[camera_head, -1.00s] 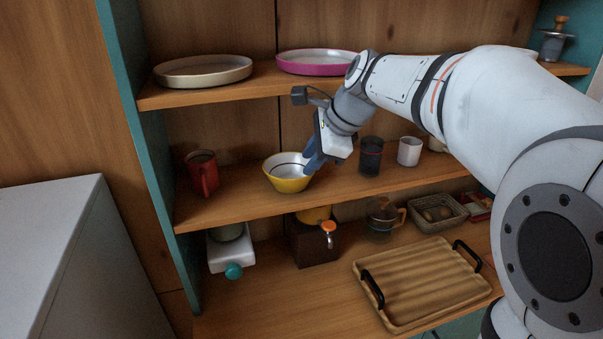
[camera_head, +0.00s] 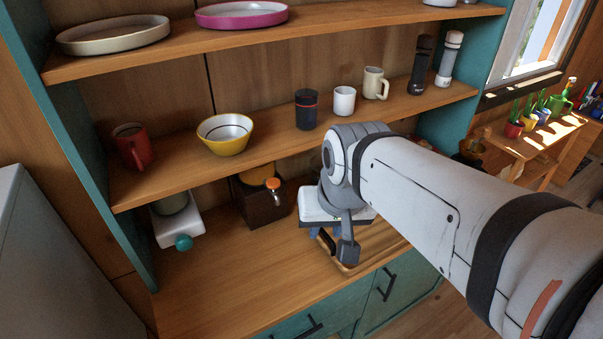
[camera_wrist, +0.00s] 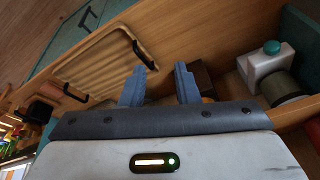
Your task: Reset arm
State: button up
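My gripper (camera_wrist: 160,88) shows in the wrist view with its two blue-grey fingers apart and nothing between them. In the head view it hangs over the lower counter, above the wooden tray (camera_head: 374,249), and my arm hides most of that tray. The yellow bowl (camera_head: 226,144) stands upright on the middle shelf, apart from my gripper.
The middle shelf holds a red mug (camera_head: 132,146), a dark cup (camera_head: 306,110), a white cup (camera_head: 344,100), a cream mug (camera_head: 375,83) and two grinders. A dark box (camera_head: 262,204) and a white appliance (camera_head: 178,220) stand on the counter. The counter's front left is clear.

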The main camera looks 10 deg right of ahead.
jog(key=shift+s+d+f+n, duration=0.25)
jog(key=shift+s+f+n, duration=0.2)
jog(key=shift+s, duration=0.05)
jog(key=shift+s+d+f+n, duration=0.25)
jog(key=shift+s+f+n, duration=0.15)
jog(key=shift+s+n, duration=0.05)
dwell(0.7)
